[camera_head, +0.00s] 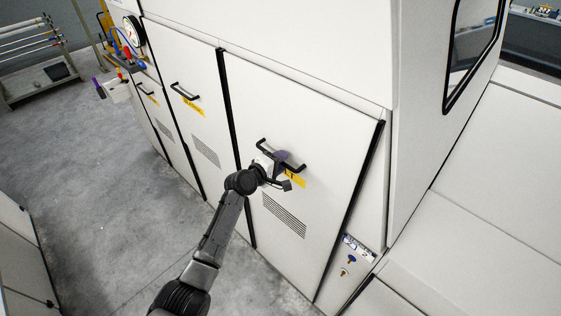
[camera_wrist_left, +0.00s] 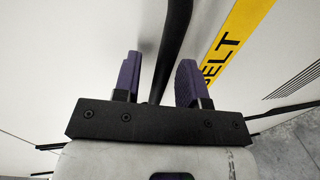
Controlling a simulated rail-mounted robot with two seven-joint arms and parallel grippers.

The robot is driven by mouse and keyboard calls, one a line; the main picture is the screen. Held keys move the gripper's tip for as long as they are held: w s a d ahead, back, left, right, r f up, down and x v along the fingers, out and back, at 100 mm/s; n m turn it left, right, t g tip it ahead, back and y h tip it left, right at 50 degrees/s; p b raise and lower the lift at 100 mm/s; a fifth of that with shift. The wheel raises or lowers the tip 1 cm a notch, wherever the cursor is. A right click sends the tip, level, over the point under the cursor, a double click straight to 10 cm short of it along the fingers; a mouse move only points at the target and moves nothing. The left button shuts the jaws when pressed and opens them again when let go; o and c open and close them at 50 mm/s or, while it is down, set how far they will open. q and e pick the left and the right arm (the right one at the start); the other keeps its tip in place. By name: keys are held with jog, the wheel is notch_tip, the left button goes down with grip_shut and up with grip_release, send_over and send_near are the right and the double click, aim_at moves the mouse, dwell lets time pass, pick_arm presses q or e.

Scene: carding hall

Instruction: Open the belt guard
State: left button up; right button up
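The belt guard (camera_head: 325,125) is a large white panel door in the machine's side, and it looks closed flush. It carries a black bar handle (camera_head: 263,143), a yellow label (camera_head: 298,179) and a slotted vent (camera_head: 284,215). In the left wrist view the label (camera_wrist_left: 235,45) reads "BELT". My left gripper (camera_head: 284,160) is at the handle. In the left wrist view its purple fingers (camera_wrist_left: 158,75) stand apart on either side of the black handle bar (camera_wrist_left: 174,40), with gaps visible. My right gripper is not in view.
Similar white panels with black handles (camera_head: 187,92) run off to the left. A pressure gauge (camera_head: 132,30) with hoses stands at upper left. A key-switch plate (camera_head: 350,256) is right of the guard. The grey concrete floor (camera_head: 90,190) in front is open.

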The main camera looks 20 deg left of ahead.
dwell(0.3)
pick_arm(q)
grip_shut()
jog(key=shift+f, duration=0.1)
